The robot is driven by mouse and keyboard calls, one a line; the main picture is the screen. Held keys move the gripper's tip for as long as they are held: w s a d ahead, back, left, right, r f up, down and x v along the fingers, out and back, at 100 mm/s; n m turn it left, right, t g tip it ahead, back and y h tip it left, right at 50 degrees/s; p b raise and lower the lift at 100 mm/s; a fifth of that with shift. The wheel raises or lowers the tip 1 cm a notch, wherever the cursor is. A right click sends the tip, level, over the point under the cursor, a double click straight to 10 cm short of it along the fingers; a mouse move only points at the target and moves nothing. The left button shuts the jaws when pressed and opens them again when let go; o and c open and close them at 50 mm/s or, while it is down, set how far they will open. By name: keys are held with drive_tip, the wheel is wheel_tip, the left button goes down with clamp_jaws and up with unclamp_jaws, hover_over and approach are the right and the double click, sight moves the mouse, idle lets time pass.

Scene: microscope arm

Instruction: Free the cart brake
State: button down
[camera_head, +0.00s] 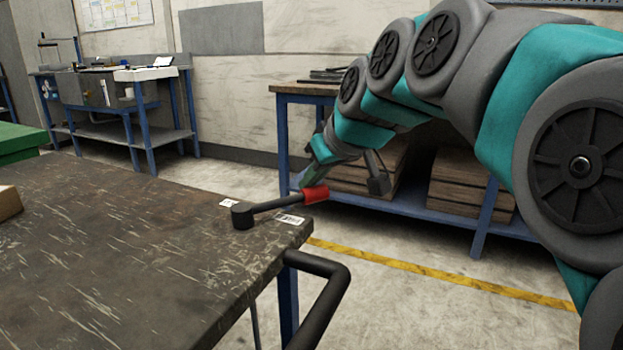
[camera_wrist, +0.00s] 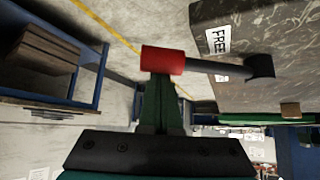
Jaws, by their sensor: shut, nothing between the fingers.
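The brake lever (camera_head: 270,206) is a dark bar on a round black pivot (camera_head: 243,216) at the cart top's right corner. Its red grip (camera_head: 316,194) sticks out past the cart's edge. In the wrist view the red grip (camera_wrist: 162,60) is right at the fingertips, and the bar (camera_wrist: 215,70) runs right to the pivot (camera_wrist: 261,69). A white label reading FREE (camera_wrist: 217,39) lies beside the bar. My gripper (camera_head: 310,181) is shut and empty behind the grip; the green fingers (camera_wrist: 162,78) meet or nearly meet it. Contact is unclear.
The worn cart top (camera_head: 110,260) has a black push handle (camera_head: 322,285) at its near right side. Another label (camera_head: 229,203) lies behind the pivot. A blue-framed bench (camera_head: 400,205) with wooden crates (camera_head: 465,190) stands beyond. Bare floor and a yellow line (camera_head: 430,270) lie right.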

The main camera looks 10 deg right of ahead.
wheel_tip(320, 180, up, 8)
drive_tip(key=s+d, duration=0.1)
drive_tip(key=s, duration=0.2)
idle(0.4)
drive_tip(key=shift+d+r, duration=0.1)
